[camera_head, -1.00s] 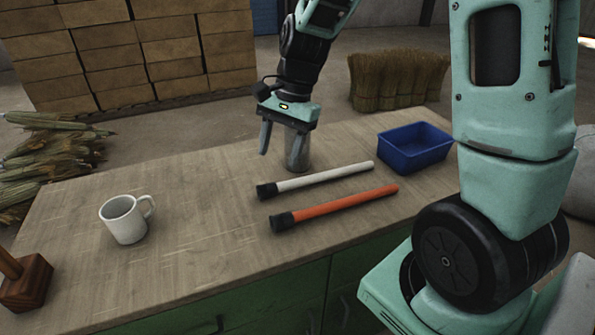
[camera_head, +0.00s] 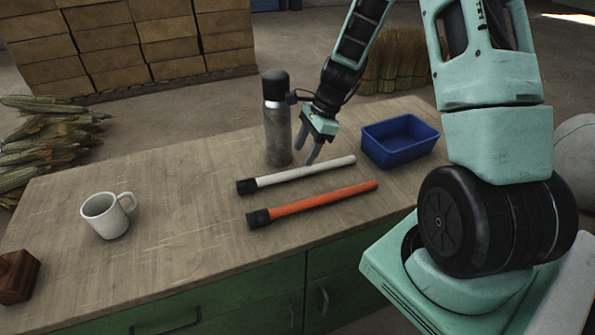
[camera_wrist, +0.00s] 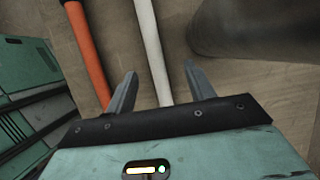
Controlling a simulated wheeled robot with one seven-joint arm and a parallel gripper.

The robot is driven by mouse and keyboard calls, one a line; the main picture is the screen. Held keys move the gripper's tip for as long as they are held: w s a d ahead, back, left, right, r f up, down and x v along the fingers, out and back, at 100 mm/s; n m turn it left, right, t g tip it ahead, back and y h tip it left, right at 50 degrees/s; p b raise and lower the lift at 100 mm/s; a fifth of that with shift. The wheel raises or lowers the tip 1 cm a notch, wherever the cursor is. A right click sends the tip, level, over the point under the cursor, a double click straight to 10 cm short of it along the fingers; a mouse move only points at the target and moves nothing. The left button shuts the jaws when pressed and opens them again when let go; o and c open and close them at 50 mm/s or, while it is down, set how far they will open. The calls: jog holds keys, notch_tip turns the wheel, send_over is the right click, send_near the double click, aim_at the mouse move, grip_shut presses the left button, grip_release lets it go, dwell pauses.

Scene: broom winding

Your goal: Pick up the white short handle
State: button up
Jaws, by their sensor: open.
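The white short handle (camera_head: 305,172) lies on the workbench, with a black cap at its left end. In the wrist view, the white handle (camera_wrist: 151,50) runs between the two fingers of my gripper (camera_wrist: 160,88). My gripper (camera_head: 309,160) also shows in the head view, open and pointing down near the right half of the handle. It holds nothing. How far the fingertips are above the bench is hard to tell.
An orange handle (camera_head: 320,202) lies just in front of the white one, nearly parallel. A grey flask (camera_head: 278,135) stands close behind. A blue bin (camera_head: 400,150) is to the right, a white mug (camera_head: 108,216) to the left. Bare bench top lies between mug and handles.

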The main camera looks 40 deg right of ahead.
aim_at(297, 169)
jog(key=x, duration=0.1)
jog(key=p+x, duration=0.1)
jog(key=x, duration=0.3)
jog(key=shift+s+a, duration=0.25)
jog(key=shift+s, duration=0.15)
jog(key=shift+w+a+f, duration=0.1)
jog(key=shift+a+f, duration=0.05)
jog(key=shift+f, duration=0.3)
grip_shut()
